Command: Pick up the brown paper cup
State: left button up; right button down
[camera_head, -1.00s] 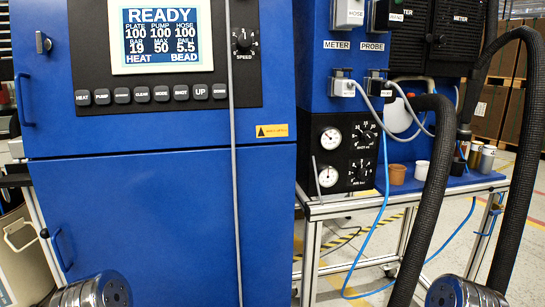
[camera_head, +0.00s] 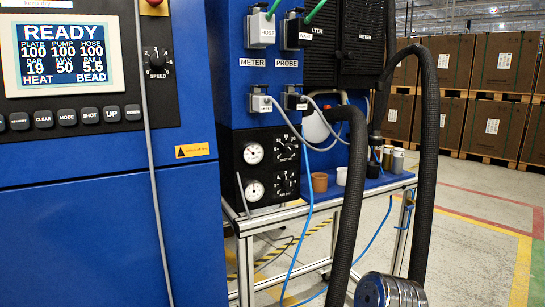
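The brown paper cup (camera_head: 319,182) stands upright on the blue shelf of the metal-framed stand, just right of the gauge panel. A white cup (camera_head: 341,176) stands right beside it. A silver cylindrical part (camera_head: 390,291) at the bottom edge looks like part of my own arm. Neither gripper's fingers are in view, so nothing shows near the cup.
A thick black hose (camera_head: 347,215) hangs in front of the stand, right of the cup, and a second loop hangs farther right. A thin blue hose (camera_head: 306,215) passes close left of the cup. Several small cans (camera_head: 389,158) stand behind. Open floor lies right.

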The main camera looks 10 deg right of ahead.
aim_at(319, 179)
jog(key=l, duration=0.45)
jog(key=i+l, duration=0.15)
jog(key=l, duration=0.8)
jog(key=i, duration=0.05)
